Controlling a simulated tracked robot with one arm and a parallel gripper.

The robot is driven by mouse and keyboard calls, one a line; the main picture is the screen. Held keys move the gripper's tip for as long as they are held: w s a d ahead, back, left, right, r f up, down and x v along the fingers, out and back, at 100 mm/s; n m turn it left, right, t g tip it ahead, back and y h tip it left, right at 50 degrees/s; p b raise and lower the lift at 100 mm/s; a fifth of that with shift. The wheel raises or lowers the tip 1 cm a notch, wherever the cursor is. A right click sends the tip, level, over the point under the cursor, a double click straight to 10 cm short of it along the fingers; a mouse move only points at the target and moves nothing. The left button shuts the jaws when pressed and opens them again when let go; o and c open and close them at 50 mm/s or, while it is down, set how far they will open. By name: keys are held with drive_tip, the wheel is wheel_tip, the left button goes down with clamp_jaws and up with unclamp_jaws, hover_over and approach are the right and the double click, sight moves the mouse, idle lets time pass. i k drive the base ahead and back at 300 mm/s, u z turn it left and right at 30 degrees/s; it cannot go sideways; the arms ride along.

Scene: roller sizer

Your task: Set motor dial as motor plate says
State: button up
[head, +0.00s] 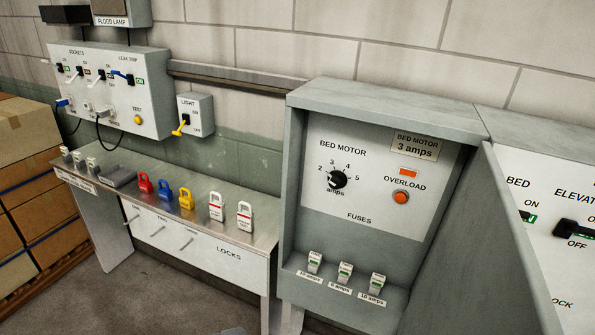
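The motor dial (337,180) is a round black knob on the white panel of an open grey cabinet, under the words BED MOTOR. Numbers 2, 3, 4 and 5 run around it from left to right, with "amps" below. A small white mark shows on the knob, but I cannot tell surely which number it points to. The motor plate (414,146), a beige label at the panel's upper right, reads BED MOTOR 3 amps. My gripper is not in view, and nothing touches the dial.
An orange OVERLOAD button (401,197) sits right of the dial. Several fuses (345,272) stand on the cabinet's lower ledge. An open grey door (480,240) sticks out at right. A lock bench (200,245) with coloured padlocks stands left. Stacked boxes (25,150) are far left.

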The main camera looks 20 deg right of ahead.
sight(337, 180)
drive_tip(key=z, duration=0.2)
drive_tip(key=i, duration=0.9)
drive_tip(key=z, duration=0.5)
